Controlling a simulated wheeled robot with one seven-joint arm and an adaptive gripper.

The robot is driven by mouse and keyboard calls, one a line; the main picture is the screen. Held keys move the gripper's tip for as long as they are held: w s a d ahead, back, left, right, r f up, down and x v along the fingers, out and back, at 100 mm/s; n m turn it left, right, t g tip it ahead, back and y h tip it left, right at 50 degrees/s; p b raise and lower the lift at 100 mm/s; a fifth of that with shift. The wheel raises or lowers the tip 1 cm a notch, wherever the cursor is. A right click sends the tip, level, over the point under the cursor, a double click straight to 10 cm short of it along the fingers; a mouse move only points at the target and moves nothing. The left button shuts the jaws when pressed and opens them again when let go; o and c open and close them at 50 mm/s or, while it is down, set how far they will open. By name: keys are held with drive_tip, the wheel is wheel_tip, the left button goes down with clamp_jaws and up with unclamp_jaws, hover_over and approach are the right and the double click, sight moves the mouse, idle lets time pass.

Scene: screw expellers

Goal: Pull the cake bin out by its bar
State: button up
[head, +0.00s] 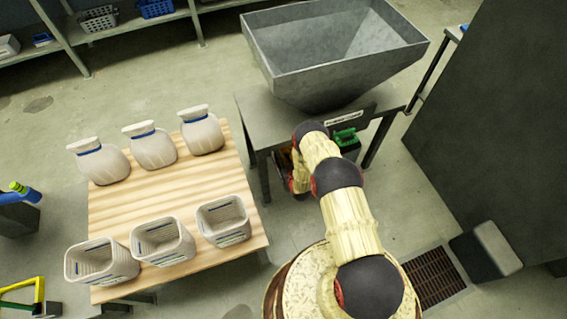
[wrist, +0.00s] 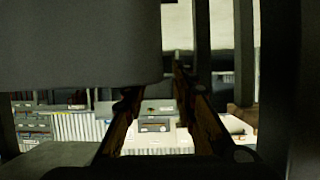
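The screw expeller shows in the head view as a grey table (head: 262,120) with a big grey hopper (head: 330,50) on it. I cannot pick out the cake bin or its bar for sure; my arm hides part of the space under the tabletop. My gripper (head: 284,160), partly hidden by my arm, is low at the table's near side. In the wrist view its two brown fingers (wrist: 155,88) are spread apart, with nothing clearly held between them. A large dark grey block (wrist: 80,45) fills the upper left, close to the left finger.
A green part (head: 345,138) sits by the table's near right edge. A wooden table (head: 165,203) with several white sacks and open bins stands at left. A tall dark cabinet (head: 490,120) is at right. Upright dark posts (wrist: 244,55) stand at right in the wrist view.

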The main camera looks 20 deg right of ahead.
sight(279, 154)
drive_tip(key=shift+b+x, duration=0.8)
drive_tip(key=shift+x, duration=1.45)
drive_tip(key=c, duration=0.3)
drive_tip(key=c, duration=0.4)
clamp_jaws()
